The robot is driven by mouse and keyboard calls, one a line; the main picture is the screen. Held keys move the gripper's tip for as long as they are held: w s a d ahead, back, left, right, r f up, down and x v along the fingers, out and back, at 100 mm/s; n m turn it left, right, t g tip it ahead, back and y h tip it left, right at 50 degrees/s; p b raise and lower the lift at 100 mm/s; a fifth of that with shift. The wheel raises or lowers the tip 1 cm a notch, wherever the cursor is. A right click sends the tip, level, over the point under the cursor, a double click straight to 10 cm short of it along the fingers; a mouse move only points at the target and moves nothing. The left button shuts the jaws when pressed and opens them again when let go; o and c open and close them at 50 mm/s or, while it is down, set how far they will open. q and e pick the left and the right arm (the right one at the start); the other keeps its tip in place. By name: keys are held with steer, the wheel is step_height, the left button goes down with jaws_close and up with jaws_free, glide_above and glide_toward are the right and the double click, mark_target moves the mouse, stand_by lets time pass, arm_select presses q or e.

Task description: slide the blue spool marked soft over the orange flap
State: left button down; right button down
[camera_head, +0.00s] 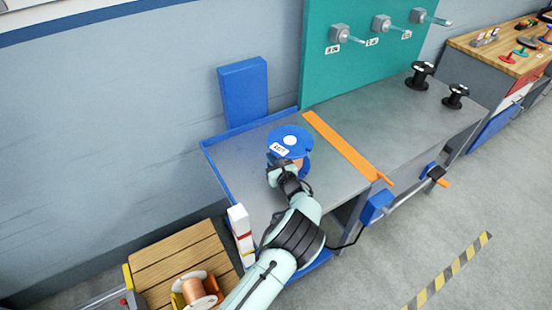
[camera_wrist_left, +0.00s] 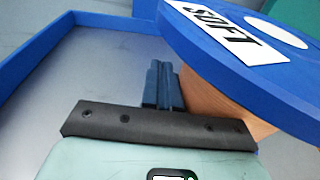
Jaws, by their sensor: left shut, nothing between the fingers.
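The blue spool marked soft (camera_head: 290,137) stands upright on the grey bench, to the left of the orange flap (camera_head: 340,146). The flap is a long strip running across the bench top to its front edge. My left gripper (camera_head: 275,165) is at the near side of the spool. In the left wrist view its fingers (camera_wrist_left: 162,84) are shut with nothing between them, close beside the spool's copper-coloured core and by the edge of the upper flange (camera_wrist_left: 245,62). I cannot tell whether they touch. My arm hides part of the spool's lower flange.
A blue rim (camera_head: 232,131) edges the left part of the bench. A teal board (camera_head: 350,65) with several pegs stands behind. Two black spools (camera_head: 420,75) (camera_head: 455,96) stand at the right. The bench right of the flap is otherwise clear. A wooden crate (camera_head: 175,262) is lower left.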

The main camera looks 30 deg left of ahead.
arm_select(q)
steer(key=shift+w+d, duration=1.9)
steer(key=shift+w, duration=0.25)
steer(key=shift+w+d+b, duration=0.6)
steer(key=shift+w+d, duration=0.3)
steer(key=shift+w, duration=0.05)
arm_select(e)
steer(key=shift+s+f, duration=0.1)
steer(key=shift+f, duration=0.5)
